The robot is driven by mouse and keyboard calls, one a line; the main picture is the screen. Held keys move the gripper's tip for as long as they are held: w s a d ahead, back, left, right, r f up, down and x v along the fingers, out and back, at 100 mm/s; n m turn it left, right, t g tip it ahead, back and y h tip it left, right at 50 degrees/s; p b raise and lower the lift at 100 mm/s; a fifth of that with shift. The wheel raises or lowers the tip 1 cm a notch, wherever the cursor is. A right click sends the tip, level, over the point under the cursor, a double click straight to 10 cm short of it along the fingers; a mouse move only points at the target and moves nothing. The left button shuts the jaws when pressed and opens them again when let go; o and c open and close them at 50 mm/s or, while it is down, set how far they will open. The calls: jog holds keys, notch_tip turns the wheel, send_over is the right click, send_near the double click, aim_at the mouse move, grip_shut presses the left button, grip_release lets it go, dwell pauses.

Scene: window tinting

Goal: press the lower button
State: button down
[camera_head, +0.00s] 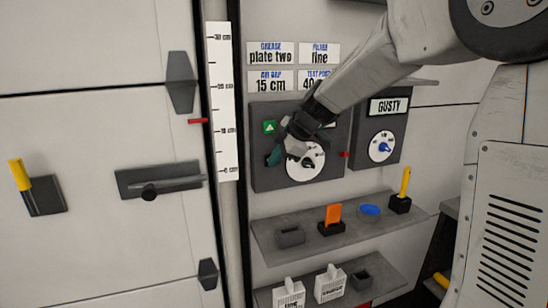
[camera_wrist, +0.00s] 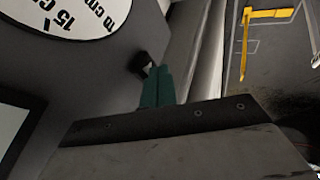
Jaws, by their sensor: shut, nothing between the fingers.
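A dark grey control panel (camera_head: 265,180) stands on the wall in the head view. It has a green button with a white up triangle (camera_head: 270,127) and a white dial (camera_head: 305,168). My gripper (camera_head: 274,157) is in front of the panel, below the green button and left of the dial. Its teal fingers are shut and empty. The lower button's place is hidden behind the fingers in the head view. In the wrist view, my gripper (camera_wrist: 158,86) has its tips at a small dark block with a pale face (camera_wrist: 145,65), possibly the lower button. I cannot tell whether they touch.
A second panel labelled GUSTY (camera_head: 390,106) stands to the right. A shelf below (camera_head: 275,242) holds an orange piece (camera_head: 333,214), a blue disc (camera_head: 370,210) and a yellow-handled tool (camera_head: 405,182). A white ruler (camera_head: 222,100) and a door with a handle (camera_head: 160,182) are at left.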

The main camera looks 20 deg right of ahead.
jog(key=s+f+v, duration=0.1)
jog(key=v, duration=1)
jog(key=shift+s, duration=0.3)
jog(key=shift+d+r, duration=0.1)
jog(key=s+f+m+g+h, duration=0.1)
jog(key=s+f+m, duration=0.2)
jog(key=s, duration=0.8)
jog(key=s+a+f+m+g+h, duration=0.1)
jog(key=s+f+m, duration=0.3)
jog(key=s+m, duration=0.4)
jog(key=s+f+m+g+h, duration=0.2)
jog(key=s+m, duration=0.4)
jog(key=s, duration=0.8)
jog(key=shift+a+f+h, duration=0.3)
jog(key=shift+a+f, duration=0.1)
jog(key=shift+f, duration=0.25)
